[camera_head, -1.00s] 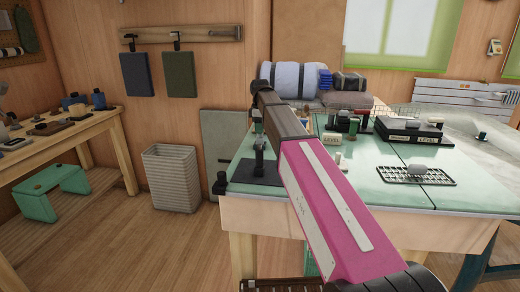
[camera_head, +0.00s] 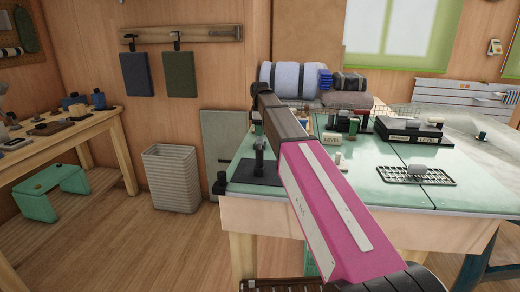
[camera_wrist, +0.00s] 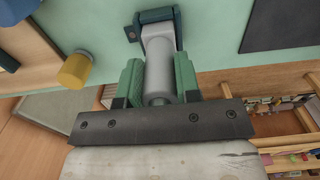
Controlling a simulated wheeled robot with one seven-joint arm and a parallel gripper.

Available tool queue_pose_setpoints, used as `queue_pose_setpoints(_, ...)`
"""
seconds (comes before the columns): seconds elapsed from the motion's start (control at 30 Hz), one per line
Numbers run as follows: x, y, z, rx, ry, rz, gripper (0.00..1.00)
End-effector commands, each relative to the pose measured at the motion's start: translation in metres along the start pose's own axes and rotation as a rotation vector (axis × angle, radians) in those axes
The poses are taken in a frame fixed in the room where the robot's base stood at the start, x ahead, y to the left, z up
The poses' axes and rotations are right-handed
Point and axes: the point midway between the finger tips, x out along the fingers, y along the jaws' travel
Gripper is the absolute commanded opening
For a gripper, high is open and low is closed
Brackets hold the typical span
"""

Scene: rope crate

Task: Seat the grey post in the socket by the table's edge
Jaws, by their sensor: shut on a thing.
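In the wrist view my gripper (camera_wrist: 158,84) has green fingers shut on the grey post (camera_wrist: 158,72), one finger on each side. The post lies lengthwise between the fingers. Its far end meets or overlaps a dark teal bracket (camera_wrist: 176,14) on the pale green tabletop, close to the table's edge. I cannot tell whether this bracket is the socket, or whether the post is inside it or only in front of it. In the head view my arm hides the post, and my fingers cannot be made out.
A yellow knob (camera_wrist: 75,70) stands left of my gripper. A dark plate (camera_head: 256,173) with an upright black piece lies near the table's (camera_head: 400,200) left corner. A ribbed bin (camera_head: 170,178) stands on the floor.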

Motion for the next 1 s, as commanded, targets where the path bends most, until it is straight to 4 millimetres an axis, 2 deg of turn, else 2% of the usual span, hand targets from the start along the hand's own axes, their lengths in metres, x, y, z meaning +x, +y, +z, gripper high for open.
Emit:
queue_pose_setpoints(0.97, 0.0082, 0.0001, 0.0000, 0.000, 0.000, 0.000, 0.01)
queue_pose_setpoints(1.0, 0.0082, 0.0001, 0.0000, 0.000, 0.000, 0.000, 0.41)
